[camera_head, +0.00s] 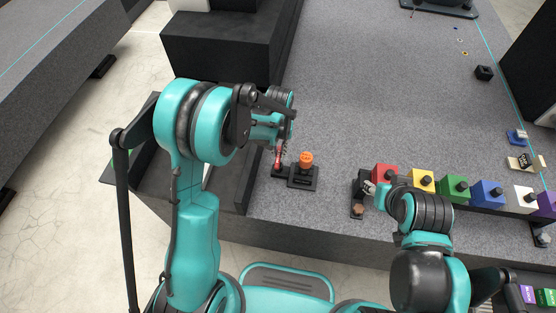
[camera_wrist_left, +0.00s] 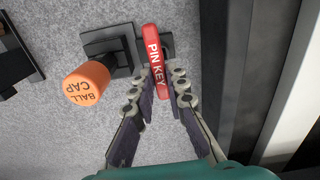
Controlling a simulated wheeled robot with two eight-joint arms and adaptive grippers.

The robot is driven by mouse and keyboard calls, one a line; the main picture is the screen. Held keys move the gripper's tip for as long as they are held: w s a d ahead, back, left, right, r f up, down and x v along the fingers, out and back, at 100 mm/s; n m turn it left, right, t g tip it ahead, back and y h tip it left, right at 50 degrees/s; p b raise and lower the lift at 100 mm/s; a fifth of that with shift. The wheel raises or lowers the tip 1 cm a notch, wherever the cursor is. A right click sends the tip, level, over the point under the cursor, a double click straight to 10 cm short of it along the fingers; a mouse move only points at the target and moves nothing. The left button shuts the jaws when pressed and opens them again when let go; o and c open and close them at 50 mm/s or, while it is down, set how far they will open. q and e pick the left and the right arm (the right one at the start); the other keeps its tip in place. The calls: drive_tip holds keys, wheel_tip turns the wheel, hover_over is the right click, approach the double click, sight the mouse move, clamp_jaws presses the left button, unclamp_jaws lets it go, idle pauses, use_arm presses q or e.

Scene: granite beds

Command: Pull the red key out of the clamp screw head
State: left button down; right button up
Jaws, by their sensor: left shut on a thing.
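The red key (camera_wrist_left: 154,58), lettered PIN KEY, stands between the fingertips of my left gripper (camera_wrist_left: 161,76) in the left wrist view. The gripper is shut on it. In the head view the red key (camera_head: 279,157) shows as a small red strip below my left gripper (camera_head: 280,142), which my wrist partly hides. A small black base (camera_wrist_left: 168,42) lies behind the key in the wrist view. The screw head is hidden, and I cannot tell how deep the key sits. My right gripper (camera_head: 372,189) is small and partly covered by its arm.
An orange ball cap (camera_wrist_left: 86,83) on a black stand is close beside the key; it also shows in the head view (camera_head: 306,160). Coloured blocks (camera_head: 454,189) with black knobs line the bed's front right.

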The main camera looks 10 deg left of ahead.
use_arm(q)
drive_tip(key=shift+r, duration=0.35)
drive_tip(key=shift+r+p, duration=1.5)
drive_tip(key=shift+r, duration=0.65)
